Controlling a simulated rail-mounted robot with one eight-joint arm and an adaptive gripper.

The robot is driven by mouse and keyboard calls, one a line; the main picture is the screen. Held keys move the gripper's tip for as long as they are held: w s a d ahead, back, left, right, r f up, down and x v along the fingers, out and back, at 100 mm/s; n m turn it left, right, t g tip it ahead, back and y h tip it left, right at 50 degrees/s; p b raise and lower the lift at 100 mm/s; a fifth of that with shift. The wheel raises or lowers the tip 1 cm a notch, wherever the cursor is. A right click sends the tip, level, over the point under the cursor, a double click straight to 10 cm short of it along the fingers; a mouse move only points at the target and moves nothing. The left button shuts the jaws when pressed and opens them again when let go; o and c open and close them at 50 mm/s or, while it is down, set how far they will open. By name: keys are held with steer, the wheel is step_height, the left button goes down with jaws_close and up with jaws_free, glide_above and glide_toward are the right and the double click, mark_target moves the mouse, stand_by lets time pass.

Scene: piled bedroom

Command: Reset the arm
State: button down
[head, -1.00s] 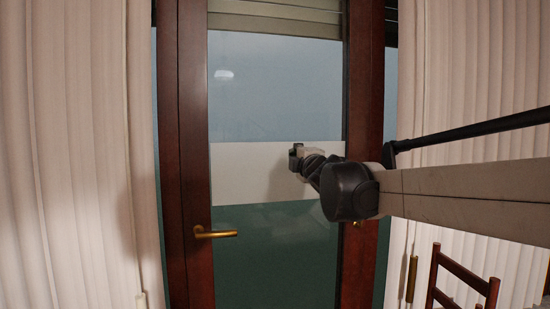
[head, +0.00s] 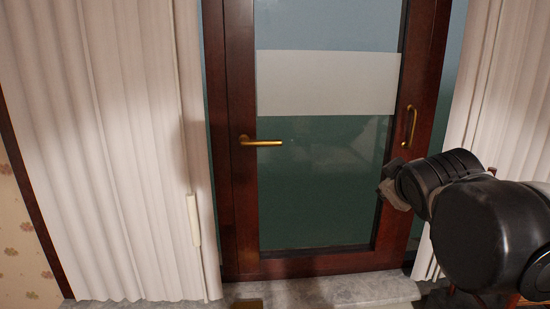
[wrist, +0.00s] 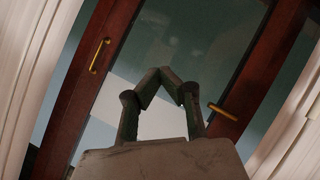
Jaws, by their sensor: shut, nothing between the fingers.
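My gripper (wrist: 162,72) is shut and empty in the wrist view, its fingertips meeting in front of the glass door. In the head view my arm comes in from the right, and my gripper (head: 388,187) shows only partly, at the wrist's far end. It is in front of the lower right of the door. The door has a dark red-brown wooden frame (head: 235,190) and a glass pane (head: 320,190) with a pale band across it. I see no object held, and I cannot tell the exact gap between gripper and door.
A brass lever handle (head: 262,142) is on the door's left side and a brass pull (head: 410,126) on the right. Pleated white curtains (head: 100,130) flank the door. A grey stone sill (head: 330,292) runs below. Part of a wooden chair shows at the lower right.

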steer(key=s+a+f+m+g+y+b, duration=0.1)
steer(key=s+a+f+m+g, duration=0.1)
steer(key=s+f, duration=0.7)
steer(key=s+a+f+m+g+y+b, duration=0.1)
steer(key=s+a+f+m+g+b, duration=0.1)
steer(key=s+f, duration=0.7)
step_height(320, 180, down, 4)
steer(key=shift+s+r+m+g, duration=0.25)
steer(key=shift+m+g, duration=0.55)
steer(key=shift+m, duration=0.2)
